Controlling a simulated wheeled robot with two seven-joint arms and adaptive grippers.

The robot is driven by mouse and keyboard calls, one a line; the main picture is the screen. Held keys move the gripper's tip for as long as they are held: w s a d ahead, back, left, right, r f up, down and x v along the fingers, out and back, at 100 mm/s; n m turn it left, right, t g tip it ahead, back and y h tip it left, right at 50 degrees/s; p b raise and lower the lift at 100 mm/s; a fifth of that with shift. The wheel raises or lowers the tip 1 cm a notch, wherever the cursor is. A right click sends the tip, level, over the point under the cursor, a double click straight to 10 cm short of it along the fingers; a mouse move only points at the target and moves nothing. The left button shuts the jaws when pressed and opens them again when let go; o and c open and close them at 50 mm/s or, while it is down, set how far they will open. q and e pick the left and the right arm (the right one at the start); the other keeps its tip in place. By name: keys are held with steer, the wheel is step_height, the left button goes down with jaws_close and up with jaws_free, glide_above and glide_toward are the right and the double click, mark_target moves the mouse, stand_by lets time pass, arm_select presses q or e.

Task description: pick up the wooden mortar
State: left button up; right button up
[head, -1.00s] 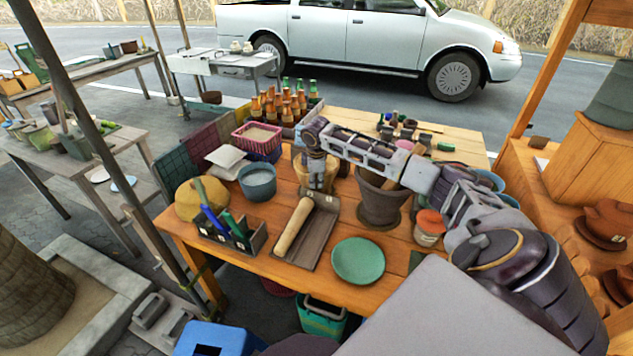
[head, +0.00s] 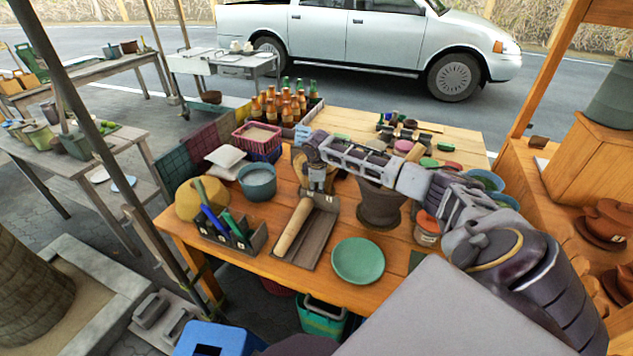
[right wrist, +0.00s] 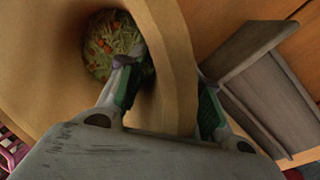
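The wooden mortar (head: 312,153) is a tan vessel on the wooden table, largely hidden behind my right gripper (head: 318,186) in the head view. In the right wrist view its pale, thick rim (right wrist: 176,58) fills the upper left, with shredded green and orange food (right wrist: 110,45) inside. The fingers of my right gripper (right wrist: 165,85) straddle the mortar's wall, one inside and one outside. They look open, with a gap beside the wall. My left gripper is not in view.
A dark clay mortar (head: 380,207) stands close on the right. A wooden tray (head: 318,238) with a pale wooden roller (head: 293,228) lies in front, beside a green plate (head: 358,261). A blue-grey bucket (head: 257,182) stands left, bottles (head: 287,105) behind.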

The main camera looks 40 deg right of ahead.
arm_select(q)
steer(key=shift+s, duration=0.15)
arm_select(e)
jaws_close()
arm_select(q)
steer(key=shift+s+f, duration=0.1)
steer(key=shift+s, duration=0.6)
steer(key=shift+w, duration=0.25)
arm_select(e)
steer(key=shift+r, duration=0.15)
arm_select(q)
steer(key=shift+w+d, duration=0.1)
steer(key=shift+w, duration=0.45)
arm_select(e)
steer(key=shift+w+r, duration=0.1)
steer(key=shift+r, duration=0.05)
